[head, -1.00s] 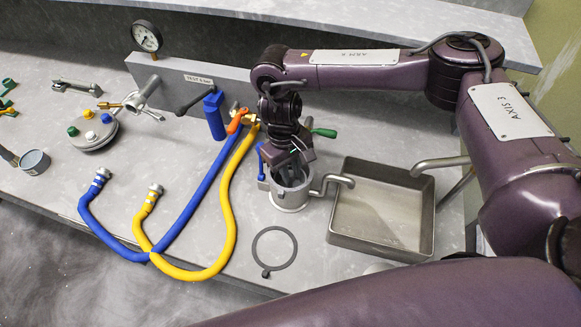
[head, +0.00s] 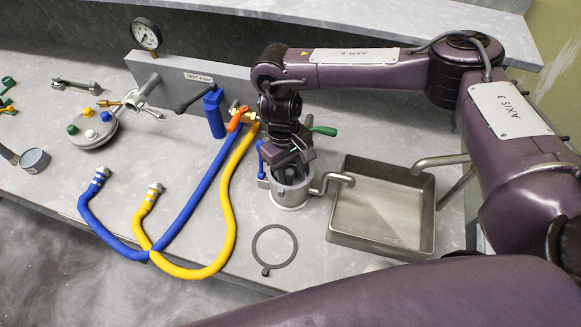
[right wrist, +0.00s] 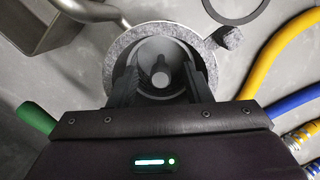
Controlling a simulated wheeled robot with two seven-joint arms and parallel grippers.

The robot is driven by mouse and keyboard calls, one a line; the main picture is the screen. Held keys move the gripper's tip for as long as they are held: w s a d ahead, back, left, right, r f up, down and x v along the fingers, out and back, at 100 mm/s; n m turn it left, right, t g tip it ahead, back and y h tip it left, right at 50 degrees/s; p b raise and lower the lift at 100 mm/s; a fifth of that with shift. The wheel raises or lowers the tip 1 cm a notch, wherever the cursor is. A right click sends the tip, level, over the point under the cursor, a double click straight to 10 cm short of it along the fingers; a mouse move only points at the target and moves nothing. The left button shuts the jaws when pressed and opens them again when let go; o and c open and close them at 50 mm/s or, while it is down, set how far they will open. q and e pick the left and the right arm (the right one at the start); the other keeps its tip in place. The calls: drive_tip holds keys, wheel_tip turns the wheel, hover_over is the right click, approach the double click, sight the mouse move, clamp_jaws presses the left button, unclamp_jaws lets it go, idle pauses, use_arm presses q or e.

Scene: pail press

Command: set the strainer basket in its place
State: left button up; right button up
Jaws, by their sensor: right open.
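The metal pail (head: 291,200) stands on the bench left of the square tray; its rim also shows in the right wrist view (right wrist: 121,46). My right gripper (right wrist: 161,80) is open, pointing down into the pail's mouth; in the head view (head: 286,168) it covers part of the opening. Between its fingers, inside the pail, is a grey round piece with a small central knob (right wrist: 160,78), which looks like the strainer basket. It appears to sit down in the pail, but I cannot tell how deep or whether the fingers touch it. My left gripper is not in view.
A square metal tray (head: 350,238) stands right of the pail. A flat dark ring (head: 259,240) lies in front. Blue (head: 193,208) and yellow (head: 226,210) hoses lie left. A round lid with coloured knobs (head: 92,130) is further left. A pressure gauge (head: 145,34) stands behind.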

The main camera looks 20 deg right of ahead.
drive_tip(key=r, duration=0.5)
drive_tip(key=w+r, duration=0.1)
drive_tip(key=r, duration=0.1)
drive_tip(key=shift+a+r, duration=0.25)
drive_tip(key=shift+r, duration=0.05)
